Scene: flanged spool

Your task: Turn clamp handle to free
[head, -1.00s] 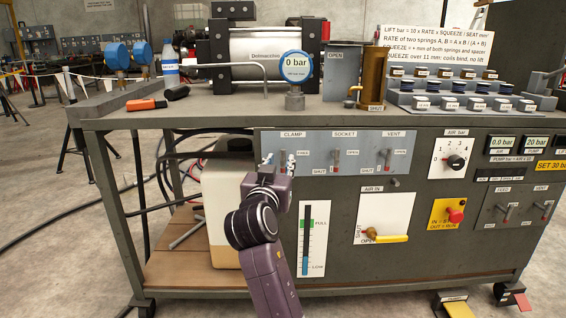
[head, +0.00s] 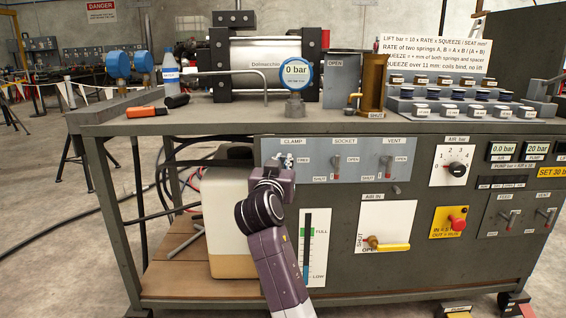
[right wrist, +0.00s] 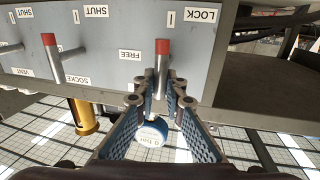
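The clamp handle (right wrist: 162,70) is a grey lever with a red tip on the grey valve panel, seen upside down in the right wrist view. It points towards the side of the LOCK label (right wrist: 203,15), with the FREE label (right wrist: 130,56) to its left. My right gripper (right wrist: 160,101) is open, its blue-padded fingers spread with the handle showing at the gap between the tips. I cannot tell whether they touch it. In the head view, my right gripper (head: 285,160) is under the CLAMP label and hides the handle. My left gripper is not in view.
The socket lever (head: 336,163) and vent lever (head: 387,163) stand right of the clamp on the same panel. The bench top (head: 230,118) overhangs above. A yellow air-in handle (head: 392,247) sits lower right. A pale tank (head: 226,215) stands behind my arm.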

